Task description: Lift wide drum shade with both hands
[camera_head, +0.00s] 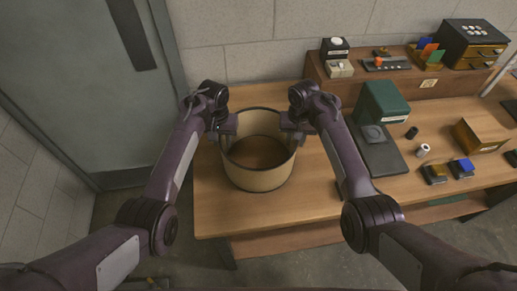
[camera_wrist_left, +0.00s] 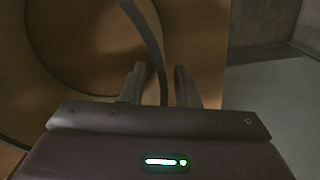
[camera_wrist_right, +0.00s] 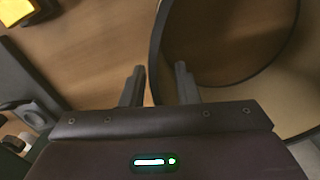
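The wide drum shade (camera_head: 258,181), a beige open cylinder with a dark rim, stands upright on the wooden table. My left gripper (camera_head: 229,130) is at its left rim and my right gripper (camera_head: 293,128) at its right rim. In the left wrist view, the dark rim (camera_wrist_left: 152,45) runs between the two spread fingers of my left gripper (camera_wrist_left: 158,85). In the right wrist view, the rim (camera_wrist_right: 154,50) also passes between the spread fingers of my right gripper (camera_wrist_right: 160,85). Gaps show beside the rim, so both look open around the wall.
A green box (camera_head: 383,101) and a dark mat (camera_head: 380,155) lie right of the shade. A raised wooden shelf (camera_head: 345,90) with small items runs along the back. Small parts and a wooden box (camera_head: 477,135) sit further right. Bare tabletop (camera_head: 310,200) lies in front.

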